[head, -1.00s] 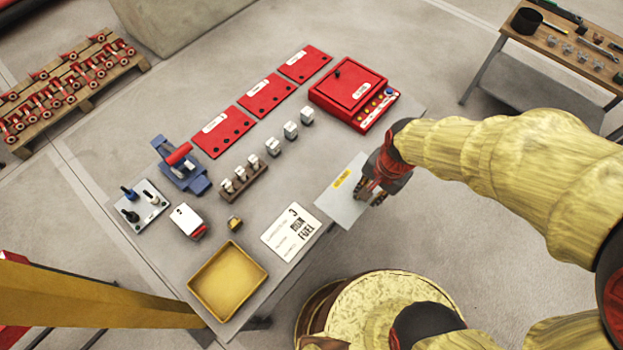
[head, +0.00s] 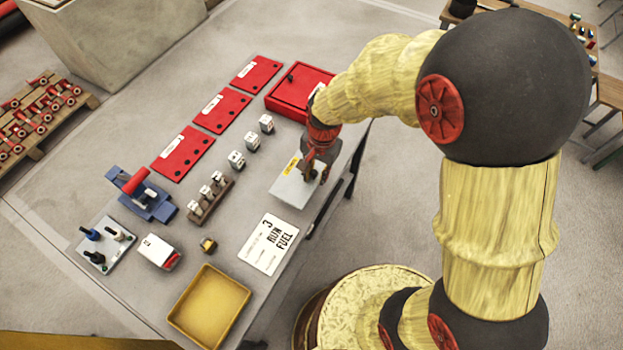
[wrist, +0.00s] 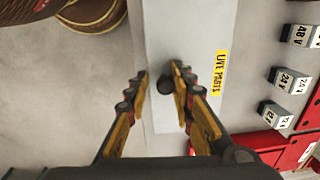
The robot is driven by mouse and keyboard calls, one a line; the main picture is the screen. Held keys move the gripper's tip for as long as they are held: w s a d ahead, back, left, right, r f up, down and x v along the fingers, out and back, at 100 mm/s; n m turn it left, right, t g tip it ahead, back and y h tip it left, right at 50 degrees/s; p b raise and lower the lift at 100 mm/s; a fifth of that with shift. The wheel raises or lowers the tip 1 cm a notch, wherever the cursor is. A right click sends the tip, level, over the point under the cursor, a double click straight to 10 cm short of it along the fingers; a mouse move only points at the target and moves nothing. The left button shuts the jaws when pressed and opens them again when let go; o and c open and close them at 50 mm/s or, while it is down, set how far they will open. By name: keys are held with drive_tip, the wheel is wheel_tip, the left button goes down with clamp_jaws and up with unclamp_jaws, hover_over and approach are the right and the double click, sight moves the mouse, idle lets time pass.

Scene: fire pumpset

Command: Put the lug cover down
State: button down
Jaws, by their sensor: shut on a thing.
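The lug cover (head: 290,192) is a flat grey plate with a yellow "LIVE PARTS" label and a dark knob. I cannot tell whether the cover touches the table.
The red box (head: 300,92) is just behind the cover. A row of small grey blocks (head: 236,160) stands to its left. The white card (head: 267,244) and an empty yellow tray (head: 210,305) are toward the front. Bare table lies between blocks and card.

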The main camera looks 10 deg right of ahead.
sight(312, 178)
drive_tip(key=w+f, duration=0.1)
drive_tip(key=w+f+b, duration=0.1)
drive_tip(key=f, duration=0.1)
drive_tip(key=shift+w+a+f, duration=0.25)
drive_tip(key=shift+w+a, duration=0.1)
drive_tip(key=shift+w, duration=0.05)
drive_tip(key=shift+f+b, duration=0.7)
drive_tip(key=shift+f, duration=0.65)
drive_tip(key=shift+f, duration=0.2)
drive_tip(key=c, duration=1.5)
unclamp_jaws()
drive_tip(key=shift+c, duration=0.2)
